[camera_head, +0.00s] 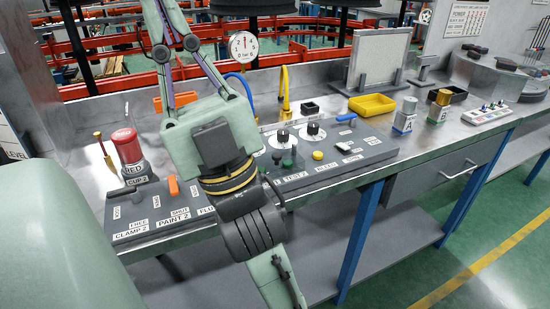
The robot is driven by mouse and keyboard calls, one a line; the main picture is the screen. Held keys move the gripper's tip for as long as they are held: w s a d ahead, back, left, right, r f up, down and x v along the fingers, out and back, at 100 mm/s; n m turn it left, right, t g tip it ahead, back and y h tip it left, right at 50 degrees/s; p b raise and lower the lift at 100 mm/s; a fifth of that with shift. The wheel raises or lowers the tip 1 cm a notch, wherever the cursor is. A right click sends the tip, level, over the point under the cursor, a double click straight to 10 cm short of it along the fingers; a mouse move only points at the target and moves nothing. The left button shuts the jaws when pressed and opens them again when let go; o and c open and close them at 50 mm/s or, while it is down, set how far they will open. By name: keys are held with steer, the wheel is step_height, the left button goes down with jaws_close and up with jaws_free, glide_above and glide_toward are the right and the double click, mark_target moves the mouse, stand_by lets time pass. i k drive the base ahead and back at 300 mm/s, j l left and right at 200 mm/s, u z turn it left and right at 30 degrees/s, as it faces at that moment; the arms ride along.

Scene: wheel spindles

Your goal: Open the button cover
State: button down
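A slanted grey control panel (215,205) runs along the front of the steel workbench. I cannot single out the button cover with certainty. The panel bears a yellow button (318,155), a green button (288,161), an orange switch (173,186), a blue switch (346,117) and two white dials. A red cylinder (127,146) with a label stands at its left end. My gripper (168,25) is raised in front of the bench, with its fingers pointing up. The fingertips leave the top of the picture, so their opening is hidden. My wrist hides the panel's middle.
A pressure gauge (243,46) and a yellow hose (285,92) stand at the back. A yellow tray (372,104), labelled cylinders and a small switch board (487,114) lie to the right. Blue legs and a drawer (440,170) sit below. The right floor is clear.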

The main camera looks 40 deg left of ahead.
mark_target(276, 156)
steer(key=l+u, duration=0.1)
steer(key=u, duration=0.7)
steer(key=k+u, duration=0.1)
steer(key=u, duration=0.35)
steer(key=k+l+u, duration=0.1)
steer(key=u, duration=0.3)
steer(key=i, duration=0.8)
